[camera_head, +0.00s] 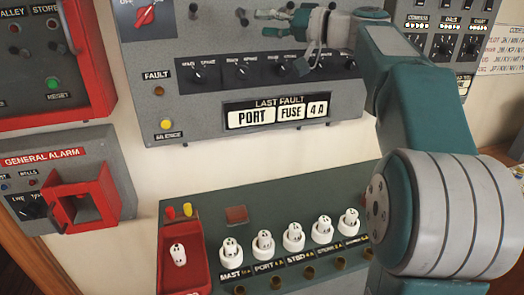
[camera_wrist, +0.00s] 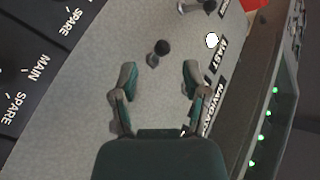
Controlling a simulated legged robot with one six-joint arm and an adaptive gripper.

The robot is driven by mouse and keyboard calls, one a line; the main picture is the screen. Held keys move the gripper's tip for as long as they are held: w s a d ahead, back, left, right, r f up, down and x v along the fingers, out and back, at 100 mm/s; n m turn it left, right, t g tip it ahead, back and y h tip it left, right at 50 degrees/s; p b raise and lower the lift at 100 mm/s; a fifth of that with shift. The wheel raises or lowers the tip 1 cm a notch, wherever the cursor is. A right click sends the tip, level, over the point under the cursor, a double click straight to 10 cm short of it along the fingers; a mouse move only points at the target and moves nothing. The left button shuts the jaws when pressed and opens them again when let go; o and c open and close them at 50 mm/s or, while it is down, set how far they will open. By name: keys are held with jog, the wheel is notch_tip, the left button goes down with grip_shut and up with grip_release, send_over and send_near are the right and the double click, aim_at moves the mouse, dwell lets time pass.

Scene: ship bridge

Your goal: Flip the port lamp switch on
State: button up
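In the wrist view, a toggle switch with a dark round knob (camera_wrist: 161,47) stands on the grey panel (camera_wrist: 140,30), just beyond and between my gripper's fingertips. My gripper (camera_wrist: 158,76) is open and empty. A second toggle (camera_wrist: 205,6) is at the top edge, near a lit white lamp (camera_wrist: 211,40) and a label that seems to read MAST (camera_wrist: 219,56). No PORT label is readable there. In the head view, my gripper (camera_head: 266,23) points left across the upper panel, with a toggle (camera_head: 242,17) left of it. The panel's other upper controls are partly hidden or cut off.
A row of dark knobs (camera_head: 243,70) and a LAST FAULT display (camera_head: 278,114) reading PORT FUSE 4 A are below my gripper. The fuse box (camera_head: 200,222) holds several white fuses; another lies in a red tray (camera_head: 184,267). A GENERAL ALARM box (camera_head: 110,170) is at left.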

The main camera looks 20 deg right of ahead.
jog(key=v, duration=0.6)
jog(key=s+a+f+m+g+h, duration=0.1)
jog(key=s+a+f+g+h, duration=0.1)
jog(key=s+a+f+h, duration=0.2)
jog(key=s+a+f+m+g+h, duration=0.2)
jog(key=s+a+f+h, duration=0.2)
jog(key=f, duration=1.1)
jog(key=s+a, duration=0.3)
jog(key=s, duration=0.3)
jog(key=shift+s+a+g, duration=0.2)
jog(key=shift+s+g, duration=0.05)
jog(key=shift+g, duration=0.15)
